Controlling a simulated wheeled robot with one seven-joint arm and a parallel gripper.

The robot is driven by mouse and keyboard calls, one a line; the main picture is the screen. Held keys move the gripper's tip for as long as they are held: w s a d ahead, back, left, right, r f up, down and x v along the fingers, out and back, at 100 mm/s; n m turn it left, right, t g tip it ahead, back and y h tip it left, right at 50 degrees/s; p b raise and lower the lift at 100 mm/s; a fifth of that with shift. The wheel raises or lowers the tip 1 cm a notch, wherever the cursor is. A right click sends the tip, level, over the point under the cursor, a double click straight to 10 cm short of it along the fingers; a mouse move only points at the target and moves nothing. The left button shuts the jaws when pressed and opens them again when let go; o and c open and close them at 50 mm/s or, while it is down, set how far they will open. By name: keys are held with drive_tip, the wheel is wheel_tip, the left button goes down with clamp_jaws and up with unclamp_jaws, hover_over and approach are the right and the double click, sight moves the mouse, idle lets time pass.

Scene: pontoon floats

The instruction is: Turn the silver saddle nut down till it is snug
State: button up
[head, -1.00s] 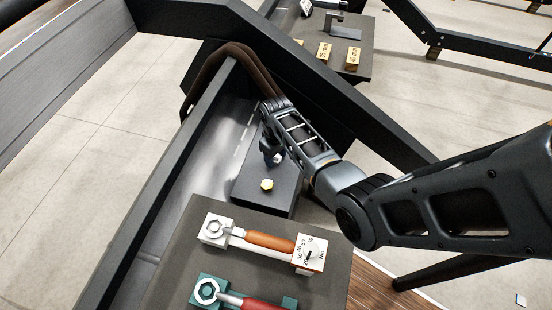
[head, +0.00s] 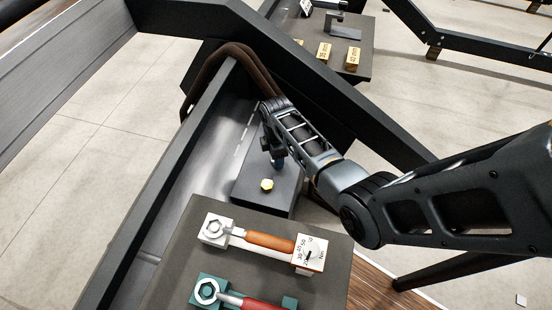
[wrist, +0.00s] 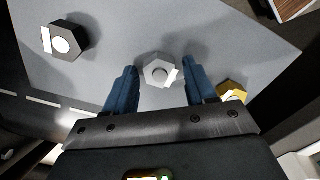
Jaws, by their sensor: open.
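The silver saddle nut (wrist: 158,72) is a hex nut on a dark grey block (head: 250,190). In the wrist view it lies between my gripper's two blue fingers (wrist: 161,87), near their tips. A gap shows on each side of it, so the fingers are apart from it. In the head view my gripper (head: 278,162) is over the block and hides the silver nut. My gripper is open. I cannot tell from these views how far the nut is turned down.
A brass nut (wrist: 232,90) sits close beside the right finger; it also shows in the head view (head: 267,185). A black nut (wrist: 66,41) is at upper left. Two wrenches, orange-handled (head: 268,240) and red-handled (head: 262,303), lie on a near board. A dark beam (head: 170,180) runs left of the block.

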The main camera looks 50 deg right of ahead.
drive_tip(key=n, duration=1.1)
drive_tip(key=shift+n, duration=0.3)
drive_tip(key=c, duration=0.9)
drive_tip(key=m, duration=0.4)
drive_tip(key=shift+m, duration=0.3)
drive_tip(key=m, duration=0.3)
drive_tip(key=shift+m, duration=0.3)
drive_tip(key=m, duration=0.3)
drive_tip(key=shift+m, duration=0.4)
